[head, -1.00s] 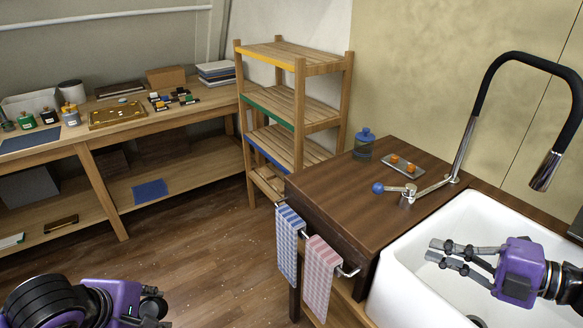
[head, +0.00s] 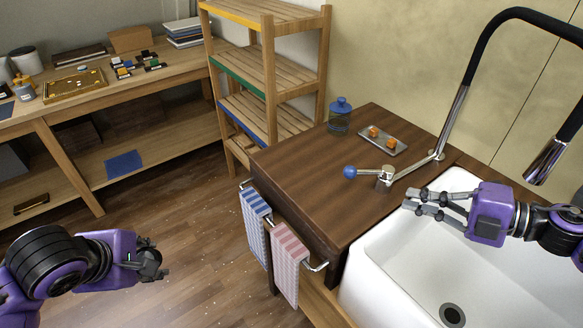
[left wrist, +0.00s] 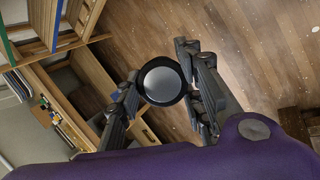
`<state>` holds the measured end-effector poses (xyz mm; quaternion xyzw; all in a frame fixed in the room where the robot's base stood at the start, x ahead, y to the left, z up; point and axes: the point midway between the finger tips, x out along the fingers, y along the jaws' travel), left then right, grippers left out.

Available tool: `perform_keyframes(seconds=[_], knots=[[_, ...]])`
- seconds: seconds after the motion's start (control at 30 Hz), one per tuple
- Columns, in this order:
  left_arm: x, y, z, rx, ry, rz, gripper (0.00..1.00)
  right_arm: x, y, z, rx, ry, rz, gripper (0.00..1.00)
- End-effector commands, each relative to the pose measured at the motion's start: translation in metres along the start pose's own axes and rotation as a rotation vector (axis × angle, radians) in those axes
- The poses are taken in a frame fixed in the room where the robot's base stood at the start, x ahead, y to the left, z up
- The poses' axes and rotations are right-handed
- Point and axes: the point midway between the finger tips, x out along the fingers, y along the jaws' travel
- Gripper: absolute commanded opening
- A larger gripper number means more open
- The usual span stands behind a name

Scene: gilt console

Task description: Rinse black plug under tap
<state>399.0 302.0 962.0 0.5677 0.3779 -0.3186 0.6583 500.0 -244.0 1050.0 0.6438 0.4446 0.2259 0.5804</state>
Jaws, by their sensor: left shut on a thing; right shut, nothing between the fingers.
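The black plug (left wrist: 162,82), round with a grey disc face, is between the fingers of my left gripper in the left wrist view. In the head view my left gripper (head: 160,265) is over the floor at lower left, away from the sink; the plug is hard to make out there. The tap (head: 470,75) has a black curved neck and a chrome spout (head: 546,160) over the sink, with no water visible. Its lever ends in a blue knob (head: 351,172). My right gripper (head: 409,201) is shut and empty, near the lever's base at the sink's back-left edge.
The white sink (head: 400,290) has a dark drain (head: 452,315). The wooden counter (head: 300,160) holds a blue-capped jar (head: 339,117) and a tray with orange pieces (head: 384,142). Two towels (head: 287,262) hang on its front rail. A shelf rack (head: 262,75) stands behind.

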Motion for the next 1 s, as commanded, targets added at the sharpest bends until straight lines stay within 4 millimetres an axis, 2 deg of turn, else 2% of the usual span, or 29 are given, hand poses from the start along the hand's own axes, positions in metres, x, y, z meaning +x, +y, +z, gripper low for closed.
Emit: perform_keyframes(seconds=[0.37, 0.4, 0.63, 1.0], knots=[[-0.009, 0.008, 0.001, 0.001, -0.003, 0.017, 0.07, 0.079, 0.004, -0.001, -0.004, 0.003, 0.005, 0.00], [-0.009, 0.008, 0.001, 0.001, -0.003, 0.017, 0.07, 0.084, 0.004, 0.005, -0.003, -0.002, 0.006, 0.00], [-0.008, 0.008, 0.001, 0.001, -0.003, 0.016, 0.07, 0.102, 0.001, 0.025, -0.001, -0.001, 0.002, 0.00], [-0.009, 0.008, 0.001, 0.001, -0.003, 0.016, 0.07, 0.106, 0.000, 0.028, 0.000, 0.000, 0.001, 0.00]])
